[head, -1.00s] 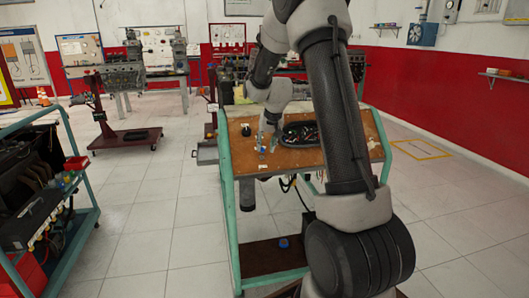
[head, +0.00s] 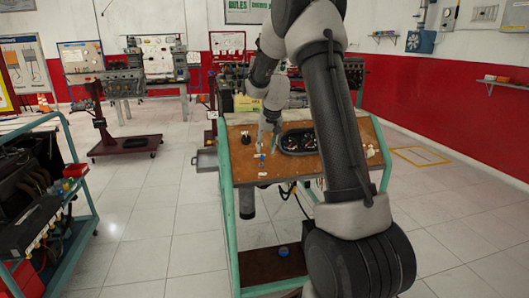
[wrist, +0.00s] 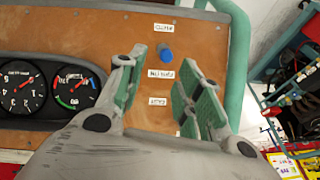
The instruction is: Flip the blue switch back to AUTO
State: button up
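The blue switch (wrist: 166,55) stands on a brown panel (wrist: 205,40) in the wrist view, between an upper label (wrist: 163,28) and a middle label (wrist: 161,74). A third label (wrist: 158,101) sits lower. The labels appear upside down, and the upper one seems to read AUTO. My gripper (wrist: 160,66) is open, with its green-padded fingers either side of the label column. The switch shows between and slightly beyond the fingertips; I cannot tell whether they touch it. In the head view a small blue spot, likely the switch, shows on the panel (head: 310,165) near my gripper (head: 266,138).
Round gauges (wrist: 45,90) in a black cluster lie left of my gripper in the wrist view. A green frame tube (wrist: 238,60) borders the panel on the right. In the head view a cart (head: 85,195) stands left, with clear tiled floor (head: 150,220) between.

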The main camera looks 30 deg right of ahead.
aim_at(262, 156)
jog(key=w, duration=0.1)
jog(key=w+g, duration=0.1)
jog(key=w, duration=0.1)
jog(key=shift+w+d+f+g+y, duration=0.25)
jog(key=shift+w+d+g+y, duration=0.05)
jog(key=shift+w+g, duration=0.1)
jog(key=shift+s+a+r+g, duration=0.2)
jog(key=shift+s+r+g, duration=0.2)
jog(key=shift+s+r, duration=0.1)
jog(key=shift+s+a+r+g, duration=0.15)
jog(key=shift+s+r+g, duration=0.25)
jog(key=shift+s, duration=0.1)
jog(key=f, duration=0.7)
jog(key=shift+w+a+f, duration=0.1)
jog(key=shift+a+f, duration=0.1)
jog(key=shift+a, duration=0.05)
grip_shut()
